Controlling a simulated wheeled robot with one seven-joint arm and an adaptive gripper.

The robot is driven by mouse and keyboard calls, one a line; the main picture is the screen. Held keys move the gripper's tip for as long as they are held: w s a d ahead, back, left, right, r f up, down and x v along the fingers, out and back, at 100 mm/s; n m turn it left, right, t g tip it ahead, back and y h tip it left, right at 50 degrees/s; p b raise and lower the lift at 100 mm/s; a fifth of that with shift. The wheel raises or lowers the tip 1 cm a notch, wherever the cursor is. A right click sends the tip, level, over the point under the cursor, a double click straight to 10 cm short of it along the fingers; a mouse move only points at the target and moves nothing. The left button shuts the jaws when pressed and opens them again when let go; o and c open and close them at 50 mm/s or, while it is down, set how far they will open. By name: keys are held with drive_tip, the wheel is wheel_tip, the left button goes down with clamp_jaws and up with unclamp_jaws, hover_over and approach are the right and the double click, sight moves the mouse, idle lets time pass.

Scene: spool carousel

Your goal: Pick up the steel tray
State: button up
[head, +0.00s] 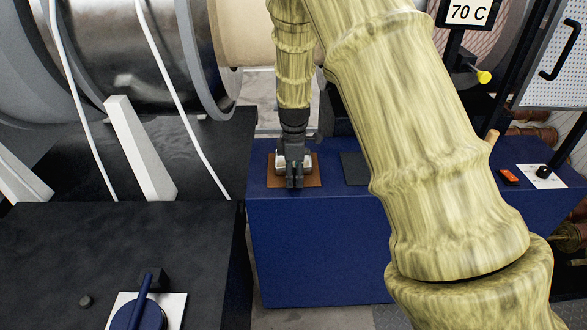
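My gripper (294,183) points down over a brown square mat (308,181) on top of the blue cabinet (320,235). A small pale, silvery thing (280,163) shows behind and to both sides of the gripper, over the mat. It may be the steel tray, but the gripper hides most of it. I cannot tell whether the fingers are open, or whether they touch it.
A dark square pad (354,168) lies right of the mat, partly behind my arm. An orange-red object (509,177) and a black knob on a white plate (543,172) are farther right. A black bench with a blue lever (147,298) stands front left. Large spools stand behind.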

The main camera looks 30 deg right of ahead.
drive_tip(key=c, duration=0.5)
drive_tip(key=shift+o, duration=0.2)
drive_tip(key=shift+r, duration=0.1)
